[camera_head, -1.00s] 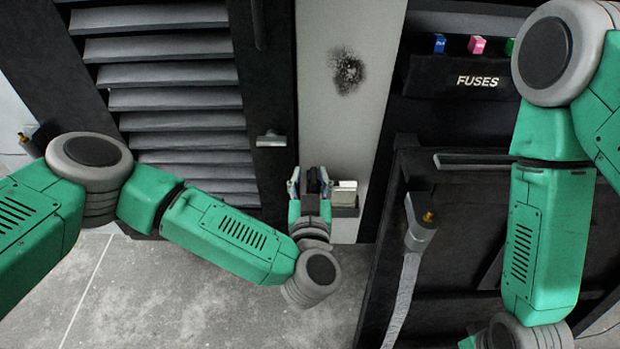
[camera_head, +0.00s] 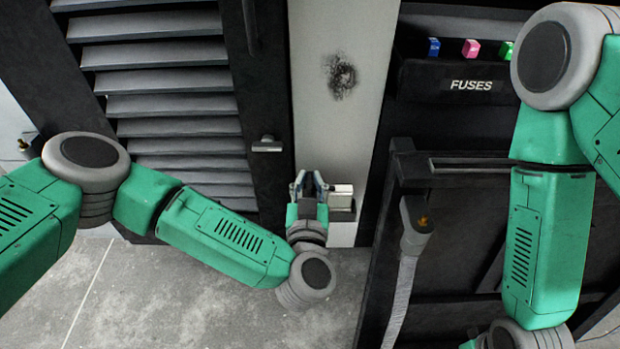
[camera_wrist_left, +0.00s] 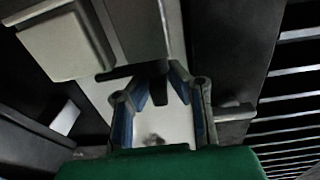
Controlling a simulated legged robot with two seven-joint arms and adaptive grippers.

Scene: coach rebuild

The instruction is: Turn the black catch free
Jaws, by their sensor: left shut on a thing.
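My left gripper (camera_head: 308,180) is low on the pale upright strip between the louvred door and the dark cabinet. Its two blue-padded fingers also show in the left wrist view (camera_wrist_left: 160,84). They are closed around a small black piece (camera_wrist_left: 158,92), which looks like the black catch. In the head view the gripper hides most of the catch. A pale box (camera_head: 341,196) is just right of the fingers. It shows large at upper left in the left wrist view. My right gripper is out of view; only its arm shows.
The louvred door (camera_head: 180,110) with a small grey handle (camera_head: 267,145) stands at left. The FUSES tray (camera_head: 460,78) holds coloured fuses at upper right. A dark panel and a grey strap (camera_head: 402,290) are at lower right. The grey floor (camera_head: 170,300) is clear.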

